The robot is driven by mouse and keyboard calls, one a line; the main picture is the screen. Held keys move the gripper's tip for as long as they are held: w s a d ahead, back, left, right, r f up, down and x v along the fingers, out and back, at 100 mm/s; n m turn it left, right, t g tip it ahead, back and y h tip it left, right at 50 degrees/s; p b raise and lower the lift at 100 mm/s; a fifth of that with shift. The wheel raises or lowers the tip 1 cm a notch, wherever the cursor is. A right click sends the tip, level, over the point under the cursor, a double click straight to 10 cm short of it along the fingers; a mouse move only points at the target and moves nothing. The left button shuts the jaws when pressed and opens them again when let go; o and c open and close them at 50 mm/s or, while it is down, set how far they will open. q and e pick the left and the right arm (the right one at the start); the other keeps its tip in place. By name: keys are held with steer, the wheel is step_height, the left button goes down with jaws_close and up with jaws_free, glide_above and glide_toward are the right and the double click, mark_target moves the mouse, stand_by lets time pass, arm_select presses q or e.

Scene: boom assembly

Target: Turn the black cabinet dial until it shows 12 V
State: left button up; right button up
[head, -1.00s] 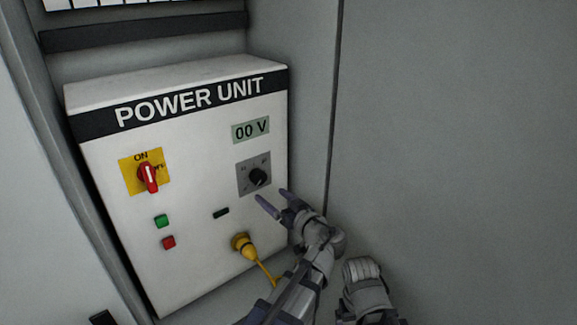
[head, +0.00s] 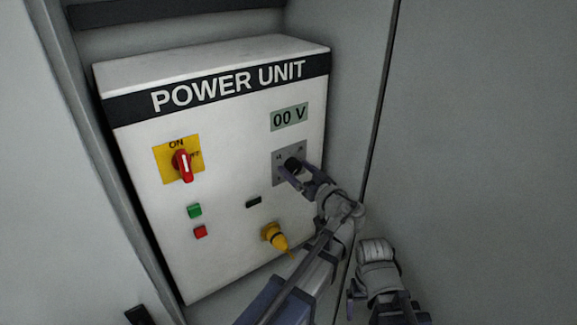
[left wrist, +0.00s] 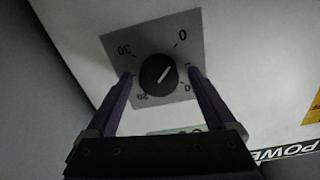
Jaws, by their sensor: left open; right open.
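The black dial (head: 292,164) sits on a grey plate (head: 279,177) at the right of the power unit's front. In the left wrist view the dial (left wrist: 158,75) shows its white mark pointing up and right, towards the 0. The display (head: 289,117) reads 00 V. My left gripper (head: 294,173) is open at the dial. In the left wrist view its fingers (left wrist: 160,73) stand on either side of the dial, with gaps showing. My right gripper (head: 378,305) is low at the right, away from the unit, its fingers only partly seen.
The white power unit (head: 232,135) carries a red switch (head: 183,165) on a yellow plate, a green button (head: 195,211), a red button (head: 201,231) and a yellow plug (head: 274,236). The grey cabinet wall (head: 480,140) at the right is bare.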

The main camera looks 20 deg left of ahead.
arm_select(q)
steer(key=shift+s+d+r, duration=0.1)
steer(key=shift+s+d, duration=0.05)
steer(key=shift+d, duration=0.1)
steer(key=shift+c, duration=0.4)
steer(key=shift+a, duration=0.2)
steer(key=c, duration=0.4)
steer(key=shift+d, duration=0.1)
steer(key=c, duration=0.9)
steer(key=shift+m, duration=0.3)
